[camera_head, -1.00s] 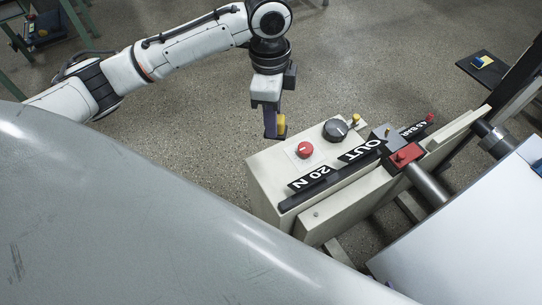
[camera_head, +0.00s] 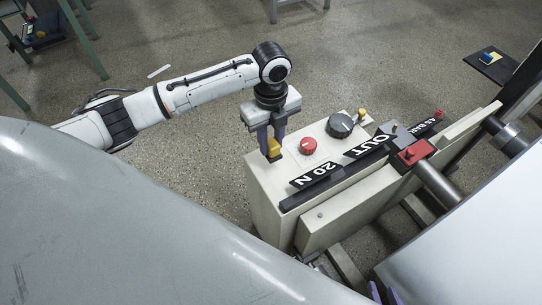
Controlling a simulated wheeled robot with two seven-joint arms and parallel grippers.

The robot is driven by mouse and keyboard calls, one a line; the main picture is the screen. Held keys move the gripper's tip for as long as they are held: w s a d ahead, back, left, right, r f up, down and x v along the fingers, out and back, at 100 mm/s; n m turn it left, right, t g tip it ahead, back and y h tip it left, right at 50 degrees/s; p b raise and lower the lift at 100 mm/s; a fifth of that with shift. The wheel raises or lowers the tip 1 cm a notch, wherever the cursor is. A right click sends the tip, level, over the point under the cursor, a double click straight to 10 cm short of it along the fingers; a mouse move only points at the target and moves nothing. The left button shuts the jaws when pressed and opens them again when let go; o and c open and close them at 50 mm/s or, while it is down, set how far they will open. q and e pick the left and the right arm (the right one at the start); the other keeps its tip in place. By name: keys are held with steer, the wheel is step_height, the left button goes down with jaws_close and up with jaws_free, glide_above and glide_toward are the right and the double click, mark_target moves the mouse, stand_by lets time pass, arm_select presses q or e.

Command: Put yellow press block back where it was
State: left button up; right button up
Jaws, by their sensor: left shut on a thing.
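The yellow press block (camera_head: 274,147) is between the purple fingers of my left gripper (camera_head: 271,157). The gripper is shut on it and points down. The block is at the left end of the pale machine housing (camera_head: 270,195), beside the red knob (camera_head: 308,146). I cannot tell whether the block touches the housing top. Two purple fingertips of my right gripper (camera_head: 384,295) show at the bottom edge, apart with nothing seen between them. The rest of that gripper is out of view.
The housing carries a black dial (camera_head: 340,125), a small yellow knob (camera_head: 362,113), labelled dark bars and a red clamp block (camera_head: 412,152). A white sheet roll (camera_head: 470,250) is at right. A dark tray (camera_head: 482,68) stands behind.

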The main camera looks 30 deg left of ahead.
mark_target(271, 141)
arm_select(q)
step_height(271, 141, down, 5)
steer(key=shift+r+b, duration=0.1)
steer(key=shift+b, duration=0.45)
steer(key=shift+f, duration=0.3)
steer(key=shift+f, duration=0.15)
steer(key=o, duration=1)
step_height(271, 141, up, 12)
steer(key=shift+f+p, duration=0.15)
steer(key=shift+p, duration=1.05)
steer(key=shift+r, duration=0.3)
